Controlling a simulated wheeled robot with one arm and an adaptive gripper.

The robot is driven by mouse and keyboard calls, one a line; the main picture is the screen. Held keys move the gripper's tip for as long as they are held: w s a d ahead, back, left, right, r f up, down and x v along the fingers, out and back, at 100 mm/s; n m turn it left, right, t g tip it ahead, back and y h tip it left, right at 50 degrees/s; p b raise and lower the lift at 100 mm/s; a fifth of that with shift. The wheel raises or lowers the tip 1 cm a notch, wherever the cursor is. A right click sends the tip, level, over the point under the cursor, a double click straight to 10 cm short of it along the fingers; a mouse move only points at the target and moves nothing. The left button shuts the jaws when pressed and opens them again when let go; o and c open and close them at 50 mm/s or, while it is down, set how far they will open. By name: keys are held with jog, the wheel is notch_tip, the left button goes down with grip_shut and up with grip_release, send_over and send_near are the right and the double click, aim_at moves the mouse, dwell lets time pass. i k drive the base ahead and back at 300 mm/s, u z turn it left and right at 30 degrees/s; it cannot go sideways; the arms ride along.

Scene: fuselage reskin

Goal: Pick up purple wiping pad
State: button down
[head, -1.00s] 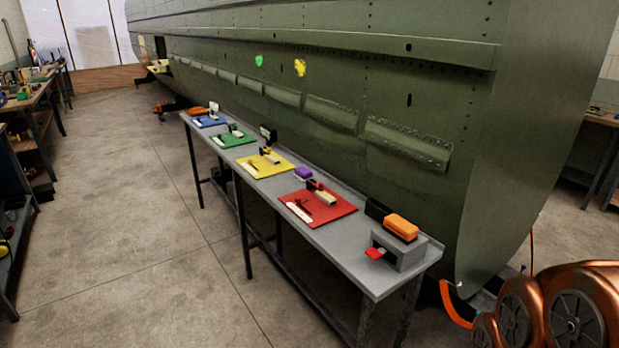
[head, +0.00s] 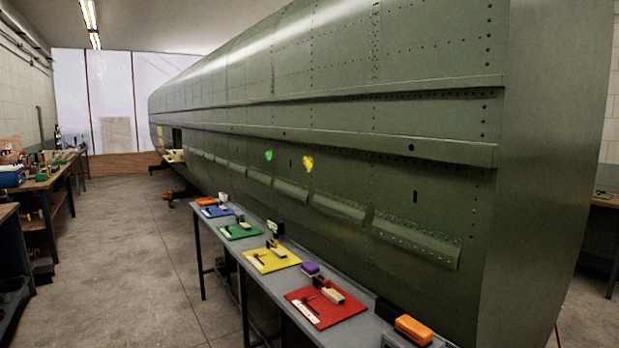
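The purple wiping pad (head: 310,268) lies on the long grey table (head: 366,332), near its back edge by the fuselage. It sits between the yellow mat (head: 256,263) and the red mat (head: 307,293), just behind the red mat. Nothing covers it. My gripper is not in view.
The green fuselage (head: 420,90) stands close behind the table. Blue (head: 207,212) and green (head: 231,233) mats with tools lie farther along. An orange object (head: 413,329) is at the near end. The floor (head: 130,270) left of the table is clear; workbenches (head: 50,185) line the left wall.

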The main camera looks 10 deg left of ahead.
aim_at(311, 270)
jog(key=u, duration=0.25)
jog(key=i, duration=0.35)
jog(key=u, duration=1.15)
jog(key=i, duration=2.4)
jog(key=z, duration=0.6)
